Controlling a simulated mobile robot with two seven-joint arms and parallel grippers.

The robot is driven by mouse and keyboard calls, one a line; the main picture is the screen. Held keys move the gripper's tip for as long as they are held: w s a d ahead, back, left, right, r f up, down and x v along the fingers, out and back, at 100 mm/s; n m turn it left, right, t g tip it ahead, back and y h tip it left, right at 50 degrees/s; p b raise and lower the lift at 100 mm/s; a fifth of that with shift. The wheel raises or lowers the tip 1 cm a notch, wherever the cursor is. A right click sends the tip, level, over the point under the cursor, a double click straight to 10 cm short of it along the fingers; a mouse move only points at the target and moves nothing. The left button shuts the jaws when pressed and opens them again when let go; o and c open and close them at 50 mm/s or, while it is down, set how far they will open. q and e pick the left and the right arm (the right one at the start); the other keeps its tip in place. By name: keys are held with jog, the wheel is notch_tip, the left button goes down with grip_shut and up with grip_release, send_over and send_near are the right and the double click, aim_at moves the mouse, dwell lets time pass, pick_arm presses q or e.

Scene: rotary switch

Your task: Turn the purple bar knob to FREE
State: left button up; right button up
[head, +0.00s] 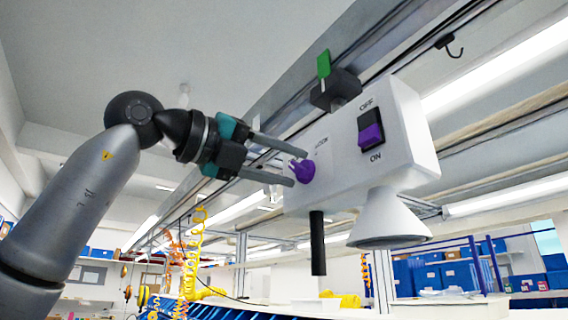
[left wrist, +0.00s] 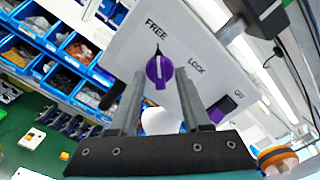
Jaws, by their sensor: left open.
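The purple bar knob (head: 302,171) sits on the left face of a white box (head: 408,130). In the left wrist view the purple bar knob (left wrist: 159,71) stands between the words FREE (left wrist: 157,29) and LOCK (left wrist: 196,63). Its white line runs nearly upright in the picture, and a dark tip at its top points toward FREE. My left gripper (head: 295,168) is open, with its fingertips on either side of the knob. In the left wrist view, gaps show between the fingers (left wrist: 160,80) and the knob. I cannot tell whether the tips touch the panel. My right gripper is out of view.
The box also carries a purple rocker switch (head: 370,134) marked OFF and ON. A green tab (head: 323,64) on a black clamp is above, and a black rod (head: 317,245) and white cone (head: 388,222) hang below. Blue bins (left wrist: 72,50) stand behind.

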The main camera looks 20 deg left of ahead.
pick_arm(q)
jog(key=shift+s+a, duration=0.1)
jog(key=b+v, duration=0.1)
jog(key=v, duration=1.4)
jog(key=shift+b, duration=0.4)
